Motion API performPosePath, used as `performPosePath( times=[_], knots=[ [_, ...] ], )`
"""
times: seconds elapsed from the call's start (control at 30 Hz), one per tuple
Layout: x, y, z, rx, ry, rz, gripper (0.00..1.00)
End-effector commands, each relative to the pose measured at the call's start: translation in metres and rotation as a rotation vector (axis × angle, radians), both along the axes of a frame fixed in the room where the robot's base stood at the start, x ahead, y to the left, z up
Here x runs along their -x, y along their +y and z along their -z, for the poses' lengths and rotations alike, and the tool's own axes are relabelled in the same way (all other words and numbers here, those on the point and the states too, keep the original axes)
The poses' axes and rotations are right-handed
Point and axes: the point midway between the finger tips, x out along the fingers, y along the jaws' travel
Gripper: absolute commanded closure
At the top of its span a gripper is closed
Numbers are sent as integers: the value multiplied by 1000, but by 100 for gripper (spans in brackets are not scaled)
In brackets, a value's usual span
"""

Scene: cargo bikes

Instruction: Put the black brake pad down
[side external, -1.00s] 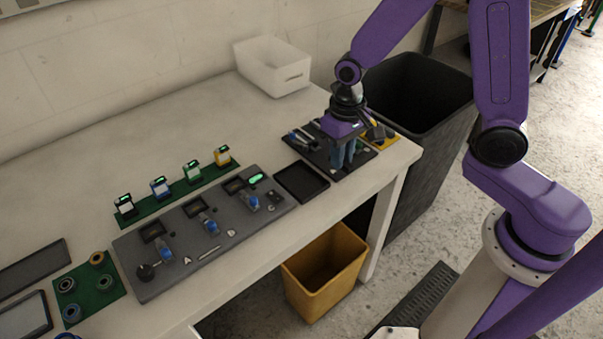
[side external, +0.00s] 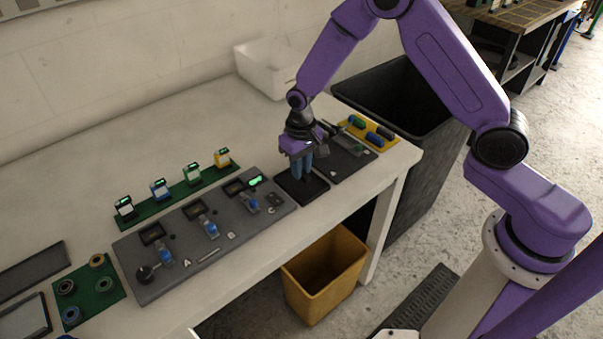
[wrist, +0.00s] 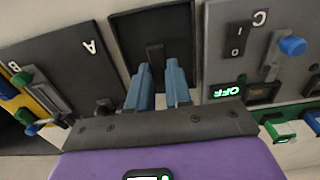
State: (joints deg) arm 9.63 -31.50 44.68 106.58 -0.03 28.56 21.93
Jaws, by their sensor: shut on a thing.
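My gripper (side external: 301,168) points down over the small black tray (side external: 316,194), right of the grey panel. In the wrist view my gripper (wrist: 160,75) has its two blue fingers close together, shut on the black brake pad (wrist: 155,52). The pad is dark against the dark tray (wrist: 125,30), and I cannot tell whether it touches the tray floor. In the side view the pad is hidden by the fingers or too small to see.
The grey panel (side external: 200,262) with blue-handled clamps lies left of the tray. A dark board (side external: 345,165) and a yellow mat (side external: 384,141) with blocks lie right. A white bin (side external: 262,68) stands behind; a yellow bin (side external: 325,270) is below the table edge.

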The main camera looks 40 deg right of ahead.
Motion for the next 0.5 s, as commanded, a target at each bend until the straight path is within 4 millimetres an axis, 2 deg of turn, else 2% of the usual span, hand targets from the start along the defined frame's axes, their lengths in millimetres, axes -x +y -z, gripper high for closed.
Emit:
performPosePath(
  times=[0.1,0.2,0.5],
  knots=[
    [2,-1,18,3,4,0,100],
    [2,-1,25,3,4,0,100],
    [2,0,27,2,1,0,100]
  ],
)
